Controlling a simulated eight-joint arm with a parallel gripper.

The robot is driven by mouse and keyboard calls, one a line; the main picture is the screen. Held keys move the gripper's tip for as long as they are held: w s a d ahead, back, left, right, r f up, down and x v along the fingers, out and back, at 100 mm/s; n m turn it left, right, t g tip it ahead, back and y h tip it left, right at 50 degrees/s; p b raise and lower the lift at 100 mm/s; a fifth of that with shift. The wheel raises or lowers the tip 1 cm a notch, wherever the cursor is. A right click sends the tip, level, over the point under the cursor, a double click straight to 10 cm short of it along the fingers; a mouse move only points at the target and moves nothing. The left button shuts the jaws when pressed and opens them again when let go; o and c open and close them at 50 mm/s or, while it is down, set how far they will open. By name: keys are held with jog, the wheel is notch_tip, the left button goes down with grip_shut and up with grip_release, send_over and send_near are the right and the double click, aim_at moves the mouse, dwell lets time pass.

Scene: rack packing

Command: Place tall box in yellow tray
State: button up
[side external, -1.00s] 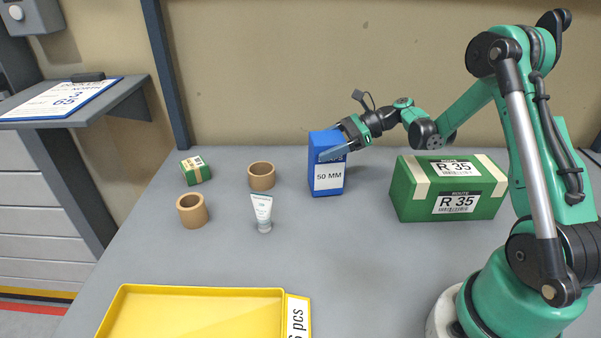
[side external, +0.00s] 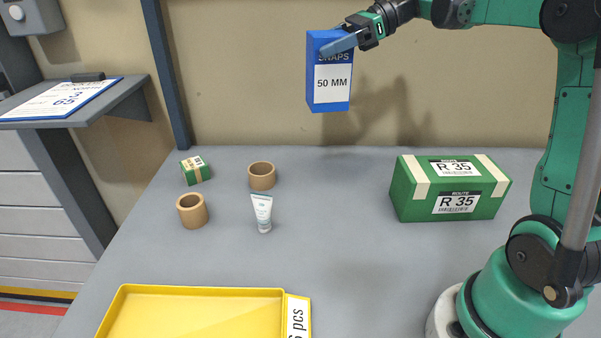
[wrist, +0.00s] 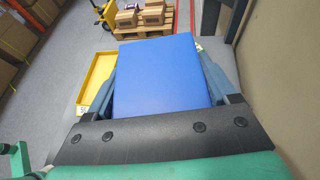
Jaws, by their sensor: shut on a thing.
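The tall box (side external: 328,84) is blue with a white label reading 50 MM. In the side view it hangs upright in the air, well above the table. My gripper (side external: 340,44) is shut on its upper part. In the wrist view the blue box (wrist: 160,75) fills the middle between my gripper's fingers (wrist: 163,88). The yellow tray (side external: 200,289) lies at the front left of the table, cut off by the frame's lower edge; its visible floor is empty. The tray also shows in the wrist view (wrist: 97,80), left of the box.
A large green box (side external: 405,205) labelled R 35 stands at the right. A small green box (side external: 195,171), two brown rings (side external: 262,176) (side external: 192,211) and a white tube (side external: 262,212) stand behind the tray. The table's middle is clear.

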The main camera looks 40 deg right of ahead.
jog(key=s+a+n+g+y, duration=0.15)
jog(key=a+n+g, duration=0.45)
jog(key=a, duration=1.4)
jog(key=s+a+r+n+g, duration=0.1)
jog(key=s+a+n+g, duration=0.6)
jog(key=a, duration=0.7)
notch_tip(320, 180, down, 20)
jog(key=s+m, duration=0.1)
jog(key=shift+s+a+m, duration=0.3)
jog(key=shift+a, duration=0.05)
jog(key=shift+f, duration=0.15)
jog(key=o, duration=1.4)
jog(key=shift+t, duration=0.3)
jog(key=shift+o, duration=0.2)
